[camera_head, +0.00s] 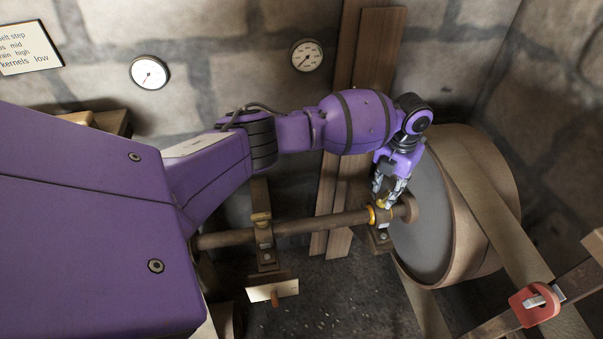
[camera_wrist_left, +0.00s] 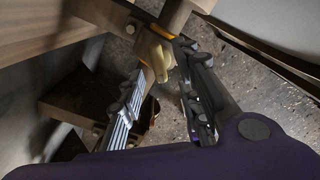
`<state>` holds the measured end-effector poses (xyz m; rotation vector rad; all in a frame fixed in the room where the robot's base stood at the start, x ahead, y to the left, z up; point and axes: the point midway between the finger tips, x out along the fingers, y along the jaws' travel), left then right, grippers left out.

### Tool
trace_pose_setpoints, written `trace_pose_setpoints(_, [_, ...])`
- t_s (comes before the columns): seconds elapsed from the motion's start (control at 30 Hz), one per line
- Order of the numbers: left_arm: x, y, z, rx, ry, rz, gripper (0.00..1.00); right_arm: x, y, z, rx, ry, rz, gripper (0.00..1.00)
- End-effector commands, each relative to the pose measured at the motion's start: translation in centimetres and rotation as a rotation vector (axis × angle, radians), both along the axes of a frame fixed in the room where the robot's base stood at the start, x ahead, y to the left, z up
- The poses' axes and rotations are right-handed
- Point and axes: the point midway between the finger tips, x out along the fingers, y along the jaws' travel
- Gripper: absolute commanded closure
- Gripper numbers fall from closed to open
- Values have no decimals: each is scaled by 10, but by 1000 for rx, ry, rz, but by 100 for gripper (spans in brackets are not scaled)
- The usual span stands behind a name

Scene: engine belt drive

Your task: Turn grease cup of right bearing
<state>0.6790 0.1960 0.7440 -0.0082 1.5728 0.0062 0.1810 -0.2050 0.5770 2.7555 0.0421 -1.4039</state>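The right bearing (camera_head: 380,236) carries the shaft just left of the large pulley. Its brass grease cup (camera_head: 384,204) is partly hidden by my left gripper (camera_head: 388,196). In the left wrist view the brass cup (camera_wrist_left: 156,56) shows at the fingertips of my left gripper (camera_wrist_left: 168,72), with one finger on each side. The fingers are close to the cup. I cannot tell whether both touch it. My right gripper is in neither view.
The large pulley (camera_head: 463,190) with its belt (camera_head: 482,205) stands close to the right of my left gripper. The shaft (camera_head: 322,223) runs left to another bearing (camera_head: 263,238). Wooden planks (camera_head: 350,130) and two gauges are on the stone wall behind. A red-handled part (camera_head: 536,304) is at lower right.

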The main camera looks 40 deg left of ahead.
Motion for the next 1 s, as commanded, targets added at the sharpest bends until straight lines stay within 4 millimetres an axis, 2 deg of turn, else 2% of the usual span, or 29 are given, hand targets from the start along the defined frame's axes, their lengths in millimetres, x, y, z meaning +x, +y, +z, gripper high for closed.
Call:
trace_pose_setpoints(0.03, [3,0,14,0,-8,-2,69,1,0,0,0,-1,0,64])
trace_pose_setpoints(0.2, [3,0,52,0,-9,-2,69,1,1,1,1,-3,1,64])
trace_pose_setpoints(0.43, [2,0,90,0,-6,-2,69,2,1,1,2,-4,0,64])
trace_pose_setpoints(0.63, [1,0,102,0,-4,-2,69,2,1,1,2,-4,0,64])
trace_pose_setpoints(0.9, [1,0,102,0,-3,-2,69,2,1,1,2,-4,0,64])
trace_pose_setpoints(1.0, [-5,3,99,3,10,2,69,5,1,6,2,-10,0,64])
